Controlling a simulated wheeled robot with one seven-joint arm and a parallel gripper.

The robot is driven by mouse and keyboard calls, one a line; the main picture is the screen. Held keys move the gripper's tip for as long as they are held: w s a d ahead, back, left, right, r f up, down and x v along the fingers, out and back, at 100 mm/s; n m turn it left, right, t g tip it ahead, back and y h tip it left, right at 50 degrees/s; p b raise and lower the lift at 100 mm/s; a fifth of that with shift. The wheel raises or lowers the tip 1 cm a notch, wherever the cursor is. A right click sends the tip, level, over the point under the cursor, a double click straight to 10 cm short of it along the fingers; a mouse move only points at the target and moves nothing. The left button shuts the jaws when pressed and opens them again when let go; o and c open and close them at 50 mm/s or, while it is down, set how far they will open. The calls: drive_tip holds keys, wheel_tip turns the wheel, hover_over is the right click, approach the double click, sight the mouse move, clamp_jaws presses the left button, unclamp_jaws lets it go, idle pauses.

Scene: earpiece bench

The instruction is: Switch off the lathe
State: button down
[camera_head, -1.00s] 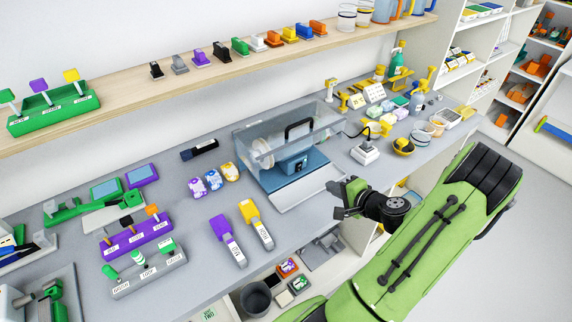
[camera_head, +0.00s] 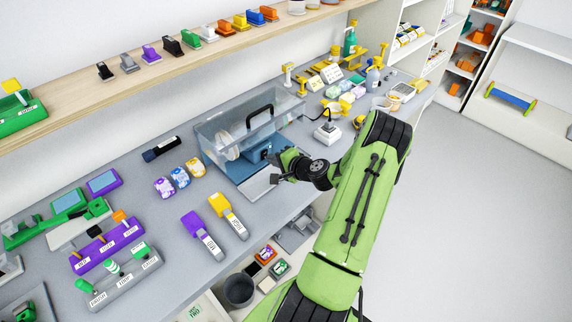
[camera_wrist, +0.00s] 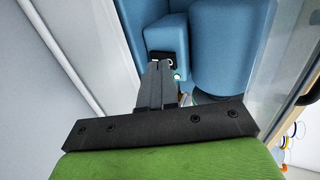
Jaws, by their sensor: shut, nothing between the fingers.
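The lathe is a blue machine (camera_head: 256,154) on a grey base, with a pale round part at its left. A clear cover (camera_head: 222,122) with a black handle (camera_head: 259,115) surrounds it. My gripper (camera_head: 275,168) is at the lathe's front right. In the wrist view its two dark fingers (camera_wrist: 158,68) are shut together and empty. Their tips are at a small black switch plate (camera_wrist: 161,58) on the blue housing (camera_wrist: 166,35), partly hiding it. I cannot tell whether they touch. A small pale-green light (camera_wrist: 177,76) shows just right of the tips.
A white box with a black plug (camera_head: 327,133) stands right of the lathe. Purple and yellow labelled tools (camera_head: 204,235) and several patterned blocks (camera_head: 181,177) lie to its left. Open shelving with bins is below the bench edge. Grey floor at right is clear.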

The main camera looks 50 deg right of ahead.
sight(262, 149)
drive_tip(key=shift+w+d+r, duration=0.1)
drive_tip(key=shift+w, duration=0.7)
drive_tip(key=shift+w, duration=0.1)
drive_tip(key=shift+w+r, duration=0.15)
drive_tip(key=shift+w, duration=0.15)
drive_tip(key=shift+r+p, duration=0.5)
drive_tip(key=shift+r, duration=0.3)
